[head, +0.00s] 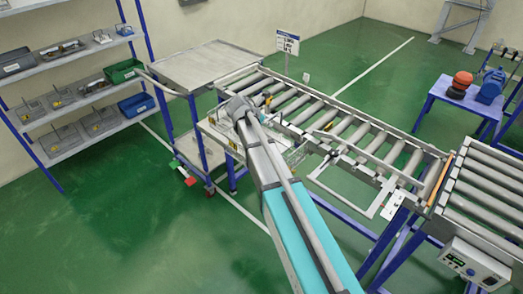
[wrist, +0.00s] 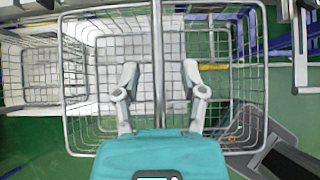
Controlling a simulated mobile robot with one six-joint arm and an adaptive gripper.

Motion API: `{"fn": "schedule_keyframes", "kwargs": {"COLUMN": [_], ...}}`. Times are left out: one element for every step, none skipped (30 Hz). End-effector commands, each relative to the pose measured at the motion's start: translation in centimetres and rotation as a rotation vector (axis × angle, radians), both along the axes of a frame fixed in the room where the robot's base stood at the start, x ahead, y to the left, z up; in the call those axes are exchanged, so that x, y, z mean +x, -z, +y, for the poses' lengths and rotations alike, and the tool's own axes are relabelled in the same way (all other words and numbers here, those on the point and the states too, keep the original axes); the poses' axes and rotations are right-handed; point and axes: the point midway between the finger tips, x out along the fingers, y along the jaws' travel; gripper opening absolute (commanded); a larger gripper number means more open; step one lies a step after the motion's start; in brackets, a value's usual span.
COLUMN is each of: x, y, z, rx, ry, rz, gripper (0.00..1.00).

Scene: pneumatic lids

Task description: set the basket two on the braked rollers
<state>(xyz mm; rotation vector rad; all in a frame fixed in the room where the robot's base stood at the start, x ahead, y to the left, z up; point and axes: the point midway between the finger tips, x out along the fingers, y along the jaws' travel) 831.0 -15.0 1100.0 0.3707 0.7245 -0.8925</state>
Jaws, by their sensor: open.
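In the wrist view my gripper (wrist: 161,76) is open, its two fingers on either side of the bar-like handle (wrist: 158,50) of a wire basket (wrist: 72,112). The fingers do not close on the bar. A second wire basket (wrist: 40,104) stands at the left; no label for basket two is readable on either. In the head view my arm covers most of the gripper and basket area; some wire mesh (head: 297,155) shows right of the arm. The roller conveyor (head: 345,128) runs beside it, and another roller section (head: 490,185) continues at the right. I cannot tell which rollers are braked.
A grey-topped cart (head: 205,65) stands behind the arm. A control box (head: 474,264) hangs at the near right. A metal frame (head: 352,192) juts from the conveyor's near side. Shelves (head: 70,50) line the left wall; open green floor (head: 130,235) lies at the left.

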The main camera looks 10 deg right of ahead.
Motion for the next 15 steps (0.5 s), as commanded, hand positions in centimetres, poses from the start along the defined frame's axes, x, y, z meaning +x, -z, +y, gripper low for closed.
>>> {"fn": "schedule_keyframes", "kwargs": {"x": [-0.01, -0.01, -0.01, -0.01, -0.01, -0.02, -0.02, -0.02, -0.02, -0.02, -0.02, -0.01, -0.01, -0.02, -0.02], "y": [0.00, -0.01, -0.01, -0.01, -0.01, 0.00, 0.00, 0.00, 0.00, -0.01, -0.01, -0.01, -0.01, 0.00, 0.00], "z": [0.01, 0.02, 0.02, 0.02, 0.02, 0.02, 0.02, 0.02, 0.02, 0.03, 0.03, 0.03, 0.03, 0.04, 0.04], "rx": [0.000, 0.000, 0.000, 0.000, 0.000, 0.000, 0.000, 0.000, 0.000, 0.000, 0.000, 0.000, 0.000, 0.000, 0.000], "ry": [0.000, 0.000, 0.000, 0.000, 0.000, 0.000, 0.000, 0.000, 0.000, 0.000, 0.000, 0.000, 0.000, 0.000, 0.000], "rz": [0.000, 0.000, 0.000, 0.000, 0.000, 0.000, 0.000, 0.000, 0.000, 0.000, 0.000, 0.000, 0.000, 0.000, 0.000], "gripper": [0.54, 0.54, 0.54, 0.54, 0.54, 0.54, 0.54, 0.54, 0.52, 0.47, 0.41, 0.34, 0.28, 0.23, 0.15]}}
